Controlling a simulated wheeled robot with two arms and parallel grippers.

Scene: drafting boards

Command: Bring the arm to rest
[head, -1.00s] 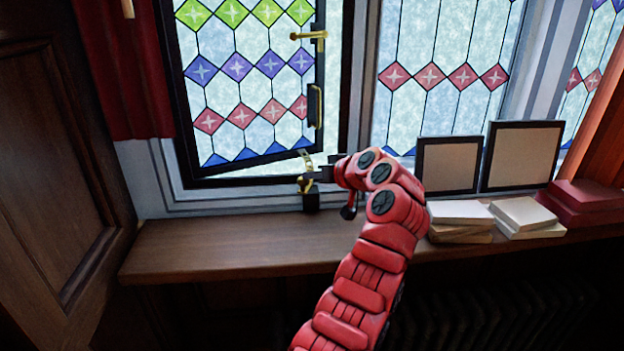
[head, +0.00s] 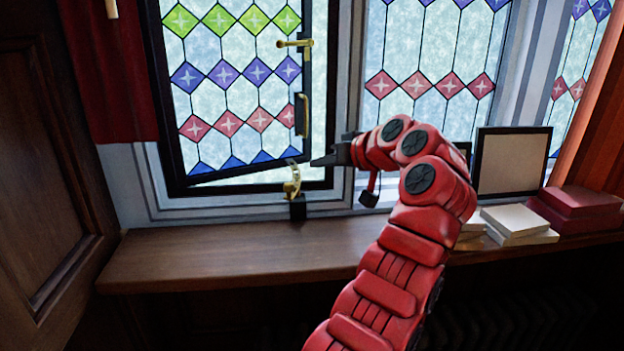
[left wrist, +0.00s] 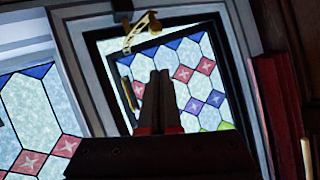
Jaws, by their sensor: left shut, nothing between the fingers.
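My left arm is red and comes up from the bottom of the head view. Its dark gripper (head: 322,161) points left, shut and empty, just right of a brass window stay (head: 292,180) at the bottom of the window frame. A small gap seems to lie between fingertips and stay. In the left wrist view the two fingers (left wrist: 160,75) are together with nothing between them, and the brass stay (left wrist: 140,32) shows above them. The leaded window sash (head: 235,85) stands ajar. My right gripper is not in view.
A wooden sill (head: 200,258) runs below the window, its left part clear. On the right are a framed panel (head: 512,162), pale stacked blocks (head: 520,220) and dark red boxes (head: 580,205). A dark wooden panel (head: 45,190) stands at left, beside a red curtain (head: 110,80).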

